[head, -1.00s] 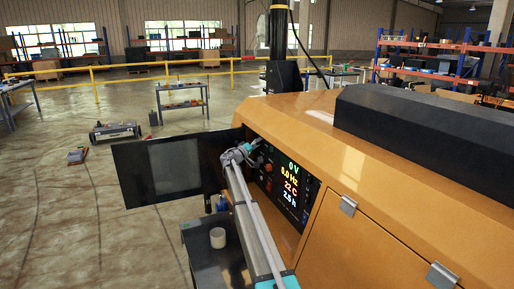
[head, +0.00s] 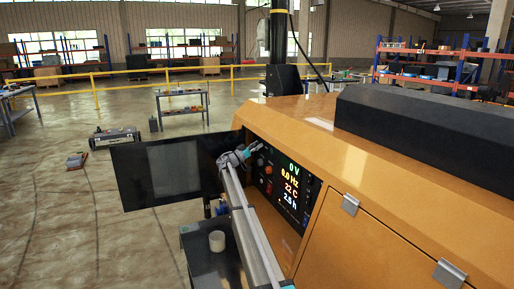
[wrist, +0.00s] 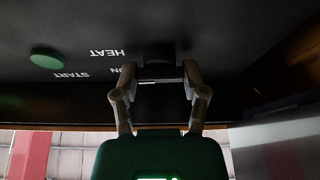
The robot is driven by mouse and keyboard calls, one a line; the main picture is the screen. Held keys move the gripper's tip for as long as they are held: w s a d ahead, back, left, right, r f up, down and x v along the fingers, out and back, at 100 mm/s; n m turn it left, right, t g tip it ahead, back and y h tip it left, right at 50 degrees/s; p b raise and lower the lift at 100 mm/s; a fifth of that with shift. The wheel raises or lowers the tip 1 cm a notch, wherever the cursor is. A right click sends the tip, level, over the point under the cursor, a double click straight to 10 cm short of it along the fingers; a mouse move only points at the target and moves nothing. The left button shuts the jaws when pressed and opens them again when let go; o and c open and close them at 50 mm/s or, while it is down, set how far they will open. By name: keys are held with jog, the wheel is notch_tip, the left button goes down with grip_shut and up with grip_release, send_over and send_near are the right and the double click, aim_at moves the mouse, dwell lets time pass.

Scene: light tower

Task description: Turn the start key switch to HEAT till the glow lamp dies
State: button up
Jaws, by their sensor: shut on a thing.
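The start key switch (wrist: 160,56) is a dark knob on the black panel in the wrist view, partly hidden by my fingers. The label HEAT (wrist: 108,53) shows upside down beside it, with START (wrist: 71,74) further left. My gripper (wrist: 160,76) has its fingers on both sides of the knob and is shut on it. In the head view my gripper (head: 254,150) reaches the upper left of the control panel (head: 285,208). The knob's exact pointing cannot be told. I cannot identify the glow lamp for sure or tell whether it is lit.
A green round button or lamp (wrist: 46,57) sits left of the labels. The lit display (head: 291,183) reads 0 V and 22 C. An open dark door (head: 165,172) stands left of the panel.

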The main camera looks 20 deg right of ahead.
jog(key=shift+m+g, duration=0.4)
jog(key=shift+m, duration=0.3)
jog(key=o, duration=1.2)
jog(key=shift+c, duration=0.2)
jog(key=shift+n, duration=0.4)
